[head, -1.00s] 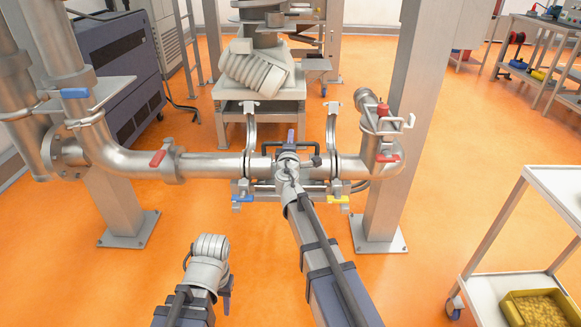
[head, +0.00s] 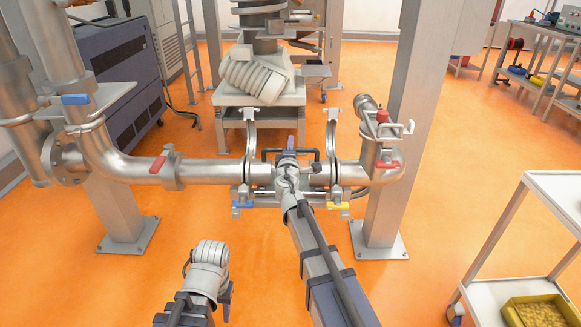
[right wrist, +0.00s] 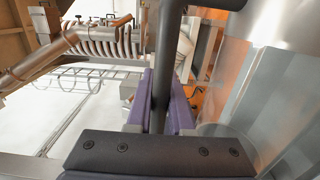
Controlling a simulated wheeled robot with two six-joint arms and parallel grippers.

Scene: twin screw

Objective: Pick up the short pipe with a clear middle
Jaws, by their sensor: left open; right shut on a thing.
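A short pipe section (head: 258,172) sits in the metal pipe line between two upright curved clamps. Its middle is mostly hidden behind my right wrist, so I cannot see a clear part. A dark handle bar (head: 308,151) runs along it. My right gripper (head: 291,143) is at the middle of this bar. In the right wrist view, its purple jaws (right wrist: 160,100) are shut on the dark bar (right wrist: 168,55). My left gripper (head: 226,292) is open, low at the front left and apart from the pipes. Its fingertips are mostly hidden.
A long steel pipe with a red-handled valve (head: 157,164) joins from the left. A bent pipe (head: 385,175) rises at the right beside a grey column (head: 390,120). A white cart (head: 480,292) with a yellow bin (head: 535,314) stands at the right. The orange floor in front is clear.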

